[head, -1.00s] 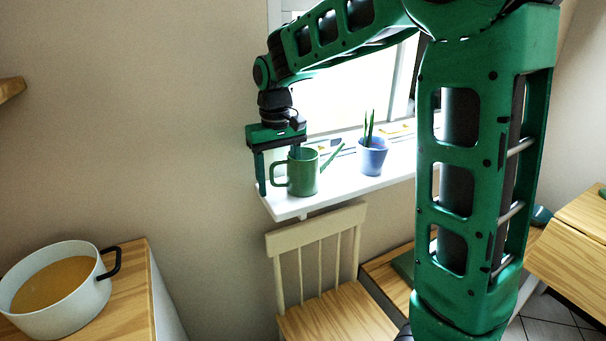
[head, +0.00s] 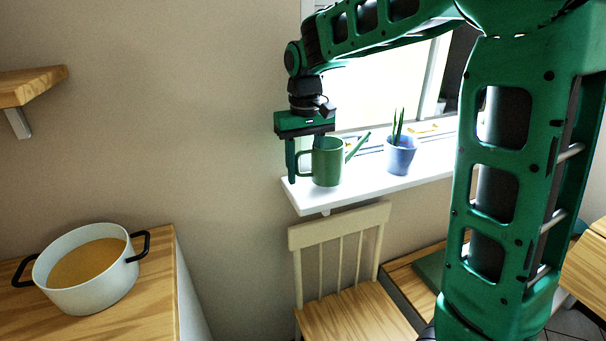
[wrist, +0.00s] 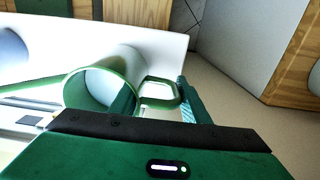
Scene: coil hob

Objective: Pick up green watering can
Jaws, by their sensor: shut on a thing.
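The green watering can (head: 328,163) is upright at the left end of the white window sill (head: 370,186), its spout toward the right and its handle toward the left. I cannot tell whether its base touches the sill. My gripper (head: 304,160) points down over the can's left side. In the wrist view the can (wrist: 78,90) shows from above. One finger reaches inside its rim and the other finger (wrist: 190,103) is outside the handle (wrist: 163,101). The jaws are shut on the can, across its wall and handle.
A blue pot (head: 401,157) with a plant stands on the sill right of the can. A wooden chair (head: 345,265) is below the sill. A white pot (head: 92,270) sits on the counter at lower left. A wooden shelf (head: 30,85) is on the wall.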

